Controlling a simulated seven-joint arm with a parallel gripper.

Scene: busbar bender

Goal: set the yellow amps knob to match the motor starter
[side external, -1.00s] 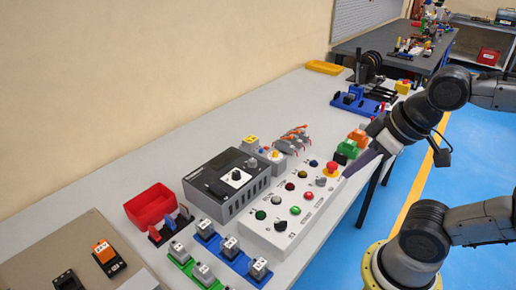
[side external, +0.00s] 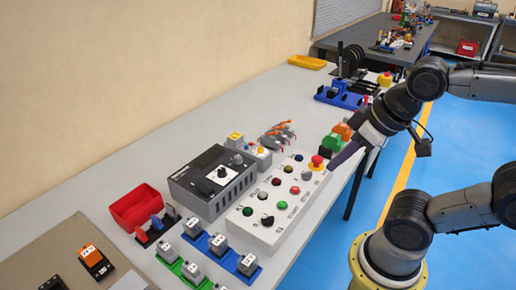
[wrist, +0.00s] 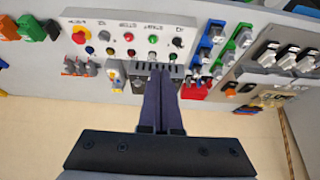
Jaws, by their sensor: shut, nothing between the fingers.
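A small grey unit with a yellow knob-like top (side external: 235,138) stands behind the control panel in the side view. Beside it is a similar unit (side external: 258,153) with yellow and blue parts. I cannot tell which is the amps knob. A dark grey box (side external: 215,182) with a white-faced dial may be the motor starter; its markings are too small to read. My gripper (side external: 338,160) is shut and empty above the panel's far end, by the red mushroom button. In the wrist view my gripper (wrist: 161,72) points towards the dark box, partly hiding it.
A light grey control panel (side external: 252,228) with several coloured buttons lies in front of the box. A red bin (side external: 140,207) and blue and green racks (side external: 215,258) stand nearby. Orange-handled tools (side external: 280,132) lie behind the panel.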

